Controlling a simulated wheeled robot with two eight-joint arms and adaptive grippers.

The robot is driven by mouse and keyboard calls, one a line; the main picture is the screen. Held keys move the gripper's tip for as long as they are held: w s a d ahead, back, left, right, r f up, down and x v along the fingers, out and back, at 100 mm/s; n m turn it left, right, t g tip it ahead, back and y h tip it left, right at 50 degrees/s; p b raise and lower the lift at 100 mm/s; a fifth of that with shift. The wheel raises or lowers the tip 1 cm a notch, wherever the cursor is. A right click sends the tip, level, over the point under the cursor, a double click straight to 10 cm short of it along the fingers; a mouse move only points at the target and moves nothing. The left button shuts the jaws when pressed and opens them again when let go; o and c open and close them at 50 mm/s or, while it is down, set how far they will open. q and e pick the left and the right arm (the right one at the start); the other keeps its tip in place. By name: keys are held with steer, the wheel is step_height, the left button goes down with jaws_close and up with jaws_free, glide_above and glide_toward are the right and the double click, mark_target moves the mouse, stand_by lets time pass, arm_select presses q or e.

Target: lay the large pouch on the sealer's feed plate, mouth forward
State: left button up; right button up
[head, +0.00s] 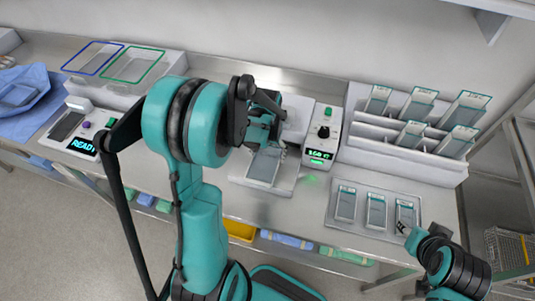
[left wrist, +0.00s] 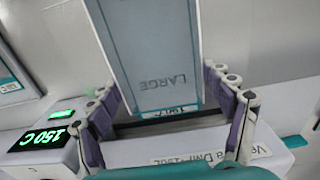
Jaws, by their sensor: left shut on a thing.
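My left gripper (head: 265,140) is over the sealer (head: 298,118). In the left wrist view its fingers (left wrist: 170,118) are shut on the large pouch (left wrist: 155,50), one on each side, and the word LARGE shows on it. In the head view the pouch (head: 264,168) is over the sealer's pale feed plate (head: 283,186), below my gripper. I cannot tell whether it touches the plate. My gripper and arm hide part of the sealer and the pouch's far end. My right gripper (head: 412,240) is beside the small tray at the right, its fingers too unclear to read.
A metal tray (head: 359,222) with three pouches lies right of the sealer. A stepped rack (head: 400,155) of several pouches stands behind it. The control box (head: 321,135) is next to the plate. At left are a READY device (head: 78,128), blue cloth (head: 25,98) and two outlined areas.

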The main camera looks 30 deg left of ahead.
mark_target(268, 155)
arm_select(q)
steer(key=o, duration=0.9)
step_height(268, 155, up, 12)
steer(key=p, duration=0.3)
steer(key=s+d+r+m+t, duration=0.2)
steer(key=s+d+r+t, duration=0.4)
steer(key=s+d, duration=0.4)
steer(key=shift+s+d+m+t, duration=0.3)
steer(key=shift+s+t, duration=0.25)
steer(key=shift+t, duration=0.05)
